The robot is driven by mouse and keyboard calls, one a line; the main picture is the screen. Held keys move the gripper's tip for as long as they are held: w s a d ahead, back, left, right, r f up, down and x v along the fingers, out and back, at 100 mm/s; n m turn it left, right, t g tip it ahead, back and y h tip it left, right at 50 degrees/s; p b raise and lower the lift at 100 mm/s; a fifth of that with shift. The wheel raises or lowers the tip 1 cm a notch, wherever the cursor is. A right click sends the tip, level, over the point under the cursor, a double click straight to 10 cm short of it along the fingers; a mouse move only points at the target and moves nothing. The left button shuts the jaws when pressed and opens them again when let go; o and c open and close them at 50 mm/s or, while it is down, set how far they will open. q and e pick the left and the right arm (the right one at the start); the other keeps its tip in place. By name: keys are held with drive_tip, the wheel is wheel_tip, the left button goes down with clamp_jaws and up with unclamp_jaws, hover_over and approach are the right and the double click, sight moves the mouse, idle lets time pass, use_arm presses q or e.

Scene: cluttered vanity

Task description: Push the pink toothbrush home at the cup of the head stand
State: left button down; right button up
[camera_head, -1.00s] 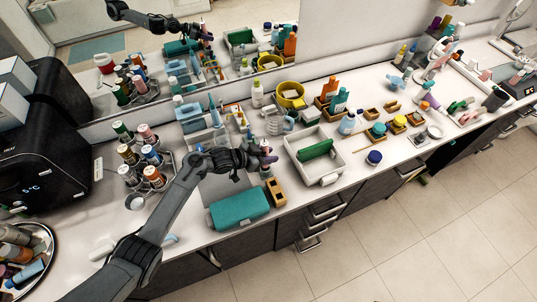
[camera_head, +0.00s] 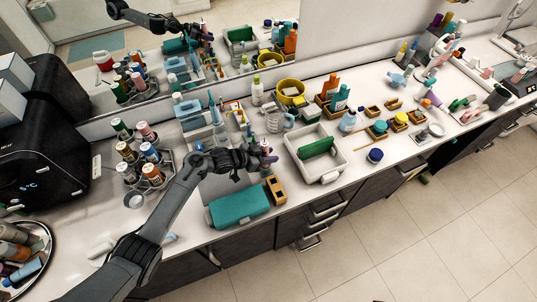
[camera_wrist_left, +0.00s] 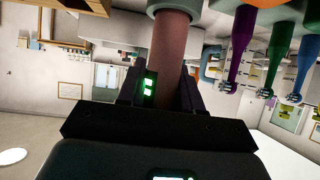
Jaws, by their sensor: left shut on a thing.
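My left gripper (camera_head: 262,159) is above the counter, and its arm comes in from the lower left. It is shut on a dusky pink cylinder, which I take for the pink toothbrush (camera_wrist_left: 172,62). In the left wrist view the cylinder runs between the fingers to a grey collar (camera_wrist_left: 176,7). I cannot tell whether that collar is the stand's cup. Purple (camera_wrist_left: 242,45), green (camera_wrist_left: 279,45) and blue (camera_wrist_left: 308,62) brush heads stand beside it. In the head view the stand is small and partly hidden by my gripper. My right gripper is not in view.
A teal case (camera_head: 238,208) lies in front of my left gripper. A wooden block with holes (camera_head: 276,189) is just right of it, then a white tray (camera_head: 325,170) with a green item. A bottle rack (camera_head: 165,180) stands left. The mirror is behind.

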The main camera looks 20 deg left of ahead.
use_arm(q)
drive_tip(key=shift+f+b, duration=0.4)
drive_tip(key=shift+f, duration=0.25)
drive_tip(key=shift+f, duration=0.25)
idle(1.2)
drive_tip(key=shift+f, duration=0.15)
idle(0.3)
drive_tip(key=shift+f+b, duration=0.5)
drive_tip(key=shift+f, duration=0.1)
drive_tip(key=c, duration=0.7)
unclamp_jaws()
